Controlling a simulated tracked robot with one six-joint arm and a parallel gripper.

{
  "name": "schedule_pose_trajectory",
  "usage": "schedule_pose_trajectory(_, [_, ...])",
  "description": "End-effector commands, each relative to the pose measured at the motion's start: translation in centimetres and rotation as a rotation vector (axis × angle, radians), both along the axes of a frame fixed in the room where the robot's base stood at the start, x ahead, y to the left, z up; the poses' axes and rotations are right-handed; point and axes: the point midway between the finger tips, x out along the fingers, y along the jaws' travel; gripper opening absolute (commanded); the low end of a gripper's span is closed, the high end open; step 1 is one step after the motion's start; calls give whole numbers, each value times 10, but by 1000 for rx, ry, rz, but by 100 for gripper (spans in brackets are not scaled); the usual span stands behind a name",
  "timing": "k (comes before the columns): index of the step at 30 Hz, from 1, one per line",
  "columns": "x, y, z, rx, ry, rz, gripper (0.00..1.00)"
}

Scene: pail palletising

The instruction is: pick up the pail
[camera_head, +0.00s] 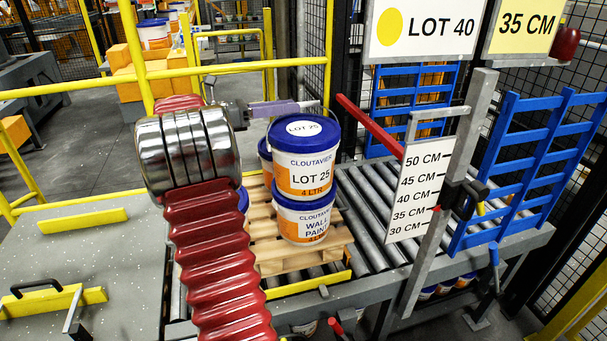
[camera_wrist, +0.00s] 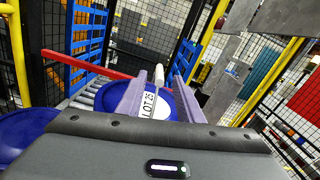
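A white pail (camera_head: 305,174) with a blue lid, orange band and LOT 25 label stands upright on top of another pail (camera_head: 303,222) on a wooden pallet (camera_head: 286,259). Its LOT 25 lid (camera_wrist: 170,112) shows in the wrist view. My gripper (camera_head: 297,106) has purple fingers and is just above the lid's far side in the head view. In the wrist view my gripper (camera_wrist: 160,82) is open, with one finger on each side of a white handle grip (camera_wrist: 159,74). I cannot tell whether the fingers touch the lid.
A roller conveyor (camera_head: 362,209) runs under the pallet. A height gauge (camera_head: 415,192) on a grey post and a red bar (camera_head: 370,126) stand to the right of the pails. Blue gates (camera_head: 530,155) and yellow rails (camera_head: 80,84) stand around. Other pails are partly hidden behind the stack.

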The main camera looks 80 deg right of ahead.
Motion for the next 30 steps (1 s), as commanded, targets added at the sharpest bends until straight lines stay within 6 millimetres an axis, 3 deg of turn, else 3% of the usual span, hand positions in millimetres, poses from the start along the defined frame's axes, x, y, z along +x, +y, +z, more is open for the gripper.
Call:
schedule_pose_trajectory(8, [-3, -2, 0, 0, 0, -1, 33])
schedule_pose_trajectory(21, [-42, -27, 0, 0, 0, -1, 33])
schedule_pose_trajectory(30, [-43, -28, 0, 0, 0, 1, 33])
